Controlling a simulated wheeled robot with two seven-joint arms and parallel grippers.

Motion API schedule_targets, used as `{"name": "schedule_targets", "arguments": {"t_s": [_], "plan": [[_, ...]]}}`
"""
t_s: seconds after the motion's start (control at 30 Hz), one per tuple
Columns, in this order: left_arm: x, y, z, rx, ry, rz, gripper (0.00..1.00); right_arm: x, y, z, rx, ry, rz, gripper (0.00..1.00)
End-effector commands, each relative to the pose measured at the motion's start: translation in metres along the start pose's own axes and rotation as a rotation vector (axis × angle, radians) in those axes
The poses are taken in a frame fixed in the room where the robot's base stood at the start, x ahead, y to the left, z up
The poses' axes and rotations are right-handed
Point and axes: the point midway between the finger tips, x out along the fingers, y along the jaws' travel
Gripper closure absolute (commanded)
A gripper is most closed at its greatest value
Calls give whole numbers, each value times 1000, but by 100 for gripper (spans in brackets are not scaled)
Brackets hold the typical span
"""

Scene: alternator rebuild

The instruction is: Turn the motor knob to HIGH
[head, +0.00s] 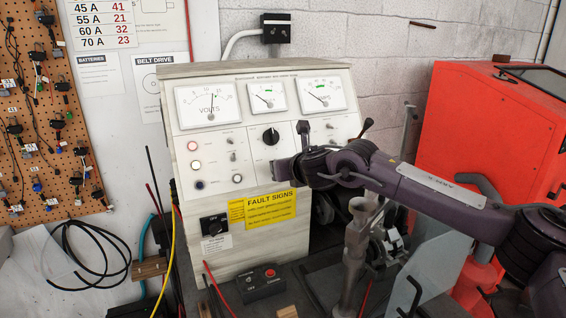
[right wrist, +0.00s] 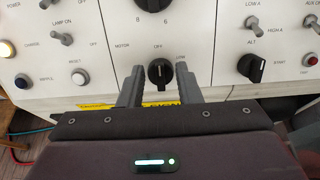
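The motor knob (right wrist: 160,73) is a black rotary knob below the MOTOR label in the right wrist view, with its white pointer mark roughly upright. In the head view my right gripper (head: 279,169) is in front of the panel, below the larger black knob (head: 271,136), and hides the motor knob. My left gripper is not in view.
The panel (head: 205,150) carries toggle switches, lamps and gauges. Another black knob (right wrist: 252,67), marked ALT, is right of the fingers. A yellow FAULT SIGNS label (head: 270,209) is below my gripper. A red cabinet (head: 480,125) stands at right.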

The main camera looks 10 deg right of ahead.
Motion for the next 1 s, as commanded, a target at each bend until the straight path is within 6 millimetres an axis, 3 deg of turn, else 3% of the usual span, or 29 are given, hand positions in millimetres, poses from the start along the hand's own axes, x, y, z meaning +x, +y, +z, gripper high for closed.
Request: {"name": "schedule_targets", "arguments": {"t_s": [0.33, 0.57, 1.0], "plan": [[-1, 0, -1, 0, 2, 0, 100, 5, 0, 0, 0, -1, 0, 70], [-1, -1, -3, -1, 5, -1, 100, 5, 0, 0, 1, -1, 0, 100], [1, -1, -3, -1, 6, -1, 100, 5, 0, -2, 51, 1, -5, 100]]}}
